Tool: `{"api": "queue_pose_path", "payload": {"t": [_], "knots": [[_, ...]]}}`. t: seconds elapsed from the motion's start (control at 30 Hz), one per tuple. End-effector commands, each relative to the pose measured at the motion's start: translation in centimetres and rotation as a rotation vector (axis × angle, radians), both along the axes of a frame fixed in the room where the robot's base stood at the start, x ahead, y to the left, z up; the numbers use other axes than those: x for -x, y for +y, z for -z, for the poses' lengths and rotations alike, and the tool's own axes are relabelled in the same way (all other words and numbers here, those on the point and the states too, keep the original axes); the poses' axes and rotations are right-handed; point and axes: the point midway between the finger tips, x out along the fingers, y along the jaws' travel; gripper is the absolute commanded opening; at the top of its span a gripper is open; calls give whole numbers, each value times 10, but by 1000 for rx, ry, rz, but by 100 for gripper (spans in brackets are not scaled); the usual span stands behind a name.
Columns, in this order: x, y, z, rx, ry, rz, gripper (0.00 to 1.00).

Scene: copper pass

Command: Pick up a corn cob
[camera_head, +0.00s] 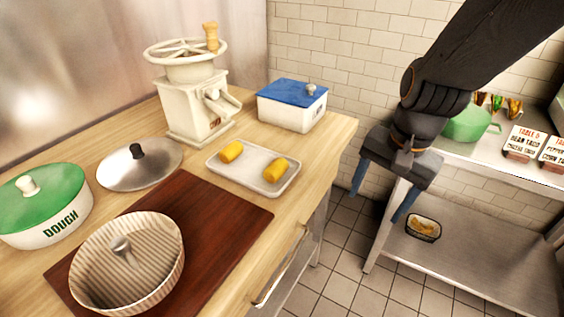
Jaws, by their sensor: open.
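Two short yellow corn cobs lie on a pale rectangular tray (254,187) on the wooden counter. The left cob (231,151) is near the tray's upper left end. The right cob (276,169) is near its right end. The two are apart. My gripper (382,203) hangs in the air to the right of the counter, in front of the steel shelf unit. Its two blue-grey fingers point down and are spread wide, with nothing between them. It is well away from both cobs.
A white grinder (190,105) and a blue-lidded box (293,105) stand behind the tray. A metal lid (140,165), a green-lidded dough pot (45,210), a dark board (225,225) and a ribbed dish (128,265) fill the left. A basket (423,228) sits on the lower steel shelf.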

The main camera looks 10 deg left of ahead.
Motion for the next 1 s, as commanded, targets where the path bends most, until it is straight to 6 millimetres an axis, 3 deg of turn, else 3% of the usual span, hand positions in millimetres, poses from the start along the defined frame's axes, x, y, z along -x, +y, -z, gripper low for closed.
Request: {"api": "queue_pose_path", "payload": {"t": [0.23, 0.5, 0.73, 1.0], "knots": [[-30, 85, -41, -172, 44, 614, 69], [-43, 167, -77, -331, 178, 1161, 69], [-45, 197, -88, -378, 249, 1357, 69], [-48, 207, -65, -380, 257, 1375, 69]]}}
